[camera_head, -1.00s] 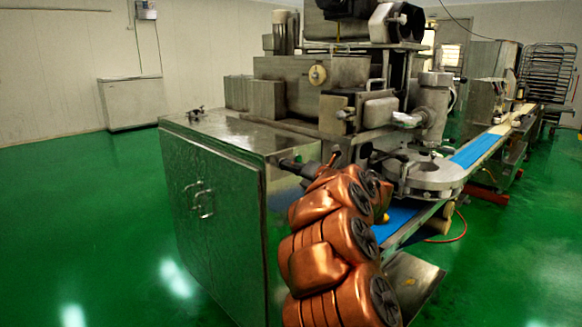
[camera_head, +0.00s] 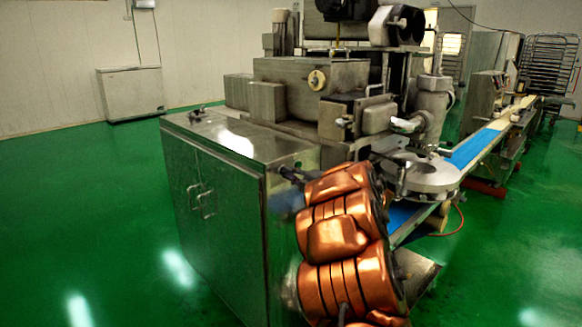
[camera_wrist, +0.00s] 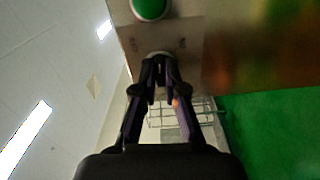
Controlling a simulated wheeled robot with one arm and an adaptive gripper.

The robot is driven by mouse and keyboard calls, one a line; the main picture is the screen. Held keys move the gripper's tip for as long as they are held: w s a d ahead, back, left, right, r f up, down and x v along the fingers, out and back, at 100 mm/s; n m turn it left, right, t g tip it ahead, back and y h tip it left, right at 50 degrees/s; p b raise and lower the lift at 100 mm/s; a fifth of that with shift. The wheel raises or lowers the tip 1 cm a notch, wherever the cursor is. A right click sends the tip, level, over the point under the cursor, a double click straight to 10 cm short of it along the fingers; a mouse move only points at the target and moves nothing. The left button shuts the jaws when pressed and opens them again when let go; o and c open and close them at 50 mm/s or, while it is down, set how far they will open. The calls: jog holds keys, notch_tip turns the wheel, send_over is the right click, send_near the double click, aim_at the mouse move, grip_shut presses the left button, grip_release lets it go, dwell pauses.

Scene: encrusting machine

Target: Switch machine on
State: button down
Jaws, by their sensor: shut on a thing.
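The encrusting machine (camera_head: 315,85) stands in the middle of the head view, with a steel cabinet (camera_head: 225,215) at its near left. In the wrist view a plain panel (camera_wrist: 188,45) carries a round green button (camera_wrist: 150,8) at the top edge. Below the button, a small pale rounded switch knob (camera_wrist: 158,54) shows between my fingertips. My gripper (camera_wrist: 160,66) is shut on this knob. Its fingers hide most of the knob, so its turn position cannot be told. In the head view my gripper (camera_head: 288,174) is small and dark at the cabinet's right side, partly hidden by my copper-coloured arm.
A blue conveyor belt (camera_head: 472,150) runs back to the right from the machine. A white chest (camera_head: 132,93) stands by the left wall and a rack (camera_head: 550,65) at the far right. Green floor (camera_head: 85,205) is clear on the left.

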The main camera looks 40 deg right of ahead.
jog(key=m+p, duration=0.7)
jog(key=m, duration=0.1)
jog(key=shift+m, duration=0.4)
jog(key=shift+f, duration=0.15)
jog(key=c, duration=1.2)
grip_release()
jog(key=shift+c, duration=0.2)
jog(key=s, duration=1.2)
jog(key=shift+a, duration=0.15)
